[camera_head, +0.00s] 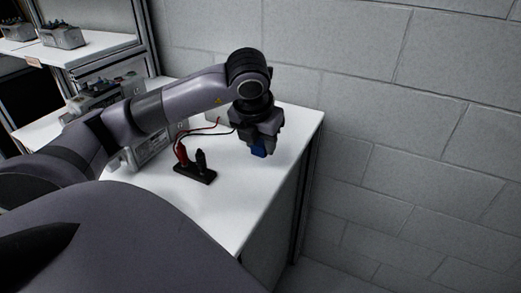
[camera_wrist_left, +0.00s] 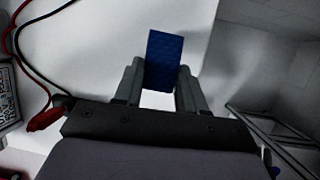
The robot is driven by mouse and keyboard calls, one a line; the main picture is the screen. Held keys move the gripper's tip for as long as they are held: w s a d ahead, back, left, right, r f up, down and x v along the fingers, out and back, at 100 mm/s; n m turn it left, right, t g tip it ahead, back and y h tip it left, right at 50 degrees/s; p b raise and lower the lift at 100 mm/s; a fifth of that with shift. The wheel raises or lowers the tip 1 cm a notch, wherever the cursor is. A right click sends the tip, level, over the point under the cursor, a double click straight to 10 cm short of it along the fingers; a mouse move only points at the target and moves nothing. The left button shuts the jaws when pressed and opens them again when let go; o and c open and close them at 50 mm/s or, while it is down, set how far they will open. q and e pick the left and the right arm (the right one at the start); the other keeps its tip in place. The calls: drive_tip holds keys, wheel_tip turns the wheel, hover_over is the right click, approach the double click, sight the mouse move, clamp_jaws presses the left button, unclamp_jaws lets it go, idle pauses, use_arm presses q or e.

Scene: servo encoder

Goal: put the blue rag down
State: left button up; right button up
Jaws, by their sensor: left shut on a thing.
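The blue rag (camera_head: 259,151) shows just below my left gripper (camera_head: 258,143) in the head view, over the right part of the white table. In the left wrist view the blue rag (camera_wrist_left: 164,60) sits between the two fingers of my left gripper (camera_wrist_left: 160,78), which is shut on it. Most of the gripper's far side is hidden in the head view. I cannot tell whether the rag touches the table top. My right gripper is not in view.
The white table (camera_head: 237,200) has bare room in front of the gripper; its right edge is close. A black stand (camera_head: 195,174) with red and black probes stands left of the gripper, with cables behind. A grey device (camera_head: 150,150) stands further left. A block wall (camera_head: 420,120) is behind.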

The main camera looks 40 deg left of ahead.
sight(259, 147)
use_arm(q)
drive_tip(key=shift+f, duration=1.95)
drive_tip(key=shift+f, duration=0.15)
drive_tip(key=o, duration=1)
drive_tip(key=shift+o, duration=0.2)
drive_tip(key=shift+r, duration=0.3)
drive_tip(key=p+v, duration=0.1)
drive_tip(key=v, duration=1.1)
drive_tip(key=shift+f, duration=0.1)
